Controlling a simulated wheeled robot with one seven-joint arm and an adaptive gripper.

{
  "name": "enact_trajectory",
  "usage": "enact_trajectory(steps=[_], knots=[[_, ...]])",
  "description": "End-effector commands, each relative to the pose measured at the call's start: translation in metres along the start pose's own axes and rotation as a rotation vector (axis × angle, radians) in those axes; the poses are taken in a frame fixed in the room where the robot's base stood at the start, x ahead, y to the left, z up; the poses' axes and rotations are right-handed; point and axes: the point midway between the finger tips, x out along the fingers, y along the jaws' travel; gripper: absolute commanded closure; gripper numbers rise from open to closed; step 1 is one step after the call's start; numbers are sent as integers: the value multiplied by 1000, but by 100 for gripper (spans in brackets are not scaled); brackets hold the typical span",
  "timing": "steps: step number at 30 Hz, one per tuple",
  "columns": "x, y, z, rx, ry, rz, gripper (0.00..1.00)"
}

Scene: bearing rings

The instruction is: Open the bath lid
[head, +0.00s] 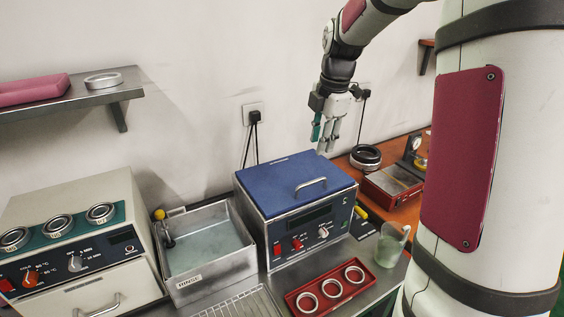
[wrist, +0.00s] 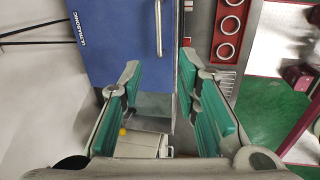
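The ultrasonic bath (head: 308,237) is a box with a dark blue front panel, red switches and a knob. Its blue lid (head: 275,180) lies flat and closed on top. A silver bar handle (head: 311,185) stands on the lid near its front edge. The lid (wrist: 115,40) and handle (wrist: 158,28) also show at the top of the wrist view. My gripper (head: 326,142) hangs above the lid's back right part, apart from it. In the wrist view my gripper (wrist: 160,72) has its green-padded fingers spread with nothing between them.
Left of the bath stands an open steel rinse tank (head: 205,247), then a cream heater unit (head: 75,245) with rings on top. A red tray (head: 327,289) with three rings lies in front. A glass beaker (head: 390,245) stands at right. A wall shelf (head: 60,103) is upper left.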

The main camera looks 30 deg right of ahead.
Motion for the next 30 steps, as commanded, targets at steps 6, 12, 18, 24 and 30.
enact_trajectory(steps=[6, 12, 18, 24, 30], knots=[[14, 2, 7, -41, 7, -4, 70], [48, 1, 6, -40, 8, -6, 70], [88, 0, 5, -39, 8, -6, 70], [121, 1, 5, -39, 7, -4, 70], [138, 1, 6, -38, 6, -2, 70]])
